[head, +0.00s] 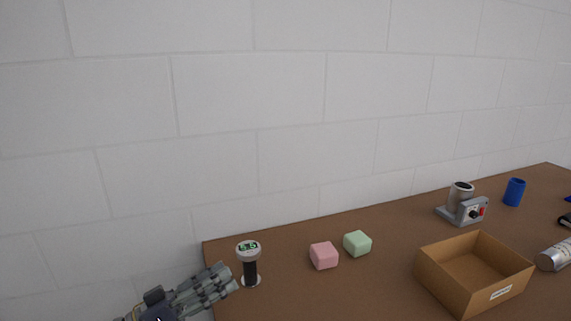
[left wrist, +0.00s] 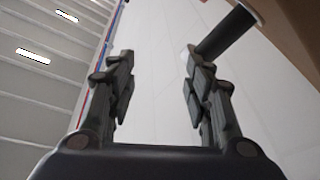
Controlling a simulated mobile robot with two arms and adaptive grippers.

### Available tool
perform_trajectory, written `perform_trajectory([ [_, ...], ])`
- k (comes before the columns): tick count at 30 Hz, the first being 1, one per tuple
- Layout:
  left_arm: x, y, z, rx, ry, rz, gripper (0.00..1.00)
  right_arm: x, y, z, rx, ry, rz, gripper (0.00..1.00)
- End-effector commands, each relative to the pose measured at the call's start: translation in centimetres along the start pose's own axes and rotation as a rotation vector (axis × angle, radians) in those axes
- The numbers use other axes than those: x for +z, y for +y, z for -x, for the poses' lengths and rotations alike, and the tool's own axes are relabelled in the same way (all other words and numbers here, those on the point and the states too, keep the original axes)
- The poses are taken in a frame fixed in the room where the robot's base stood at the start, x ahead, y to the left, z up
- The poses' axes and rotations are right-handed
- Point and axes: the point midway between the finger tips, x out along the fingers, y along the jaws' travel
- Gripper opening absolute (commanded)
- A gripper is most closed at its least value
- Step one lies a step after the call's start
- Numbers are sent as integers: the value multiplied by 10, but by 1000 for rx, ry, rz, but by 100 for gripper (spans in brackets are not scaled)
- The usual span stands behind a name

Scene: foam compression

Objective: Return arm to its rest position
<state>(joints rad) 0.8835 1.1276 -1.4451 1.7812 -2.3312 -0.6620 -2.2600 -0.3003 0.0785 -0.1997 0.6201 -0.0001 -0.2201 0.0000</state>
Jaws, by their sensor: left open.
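My left gripper (head: 222,279) reaches in from the lower left in the head view, just beside the table's left end. In the left wrist view its two fingers (left wrist: 160,75) stand apart with nothing between them. A dark-handled device with a round white display head (head: 249,263) stands upright on the table, just right of the fingertips. A dark cylinder (left wrist: 228,32), likely its handle, shows beyond the right finger in the left wrist view. A pink foam block (head: 323,256) and a green foam block (head: 357,243) sit further right. My right gripper is not visible.
The brown table (head: 385,286) runs to the right along a white block wall. An open cardboard box (head: 440,283) stands at the right. Behind it are a grey device with a metal cup (head: 462,206) and a blue cup (head: 514,192). A silver cylinder (head: 555,255) lies at the right edge.

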Motion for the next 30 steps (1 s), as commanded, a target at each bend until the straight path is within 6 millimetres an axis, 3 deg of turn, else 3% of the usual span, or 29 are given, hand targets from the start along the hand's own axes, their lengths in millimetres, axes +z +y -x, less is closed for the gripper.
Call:
perform_trajectory([
  [1,1,20,-14,46,84,220,47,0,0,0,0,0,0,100],
  [3,-9,40,-27,108,211,536,47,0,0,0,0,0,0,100],
  [8,-36,53,-29,271,517,1244,47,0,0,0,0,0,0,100],
  [11,-44,41,-15,396,732,1664,47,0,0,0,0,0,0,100],
  [14,-40,19,9,550,977,2052,47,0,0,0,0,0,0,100],
  [17,-20,-7,41,745,1264,2387,47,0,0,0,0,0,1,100],
  [19,3,-23,67,914,1496,2574,47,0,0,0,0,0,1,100],
  [20,15,-29,78,-935,-1502,-2470,47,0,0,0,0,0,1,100],
  [25,100,-41,144,-972,-1392,-1645,47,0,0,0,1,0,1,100],
  [30,180,-17,196,-1020,-1293,-955,47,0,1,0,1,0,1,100],
])
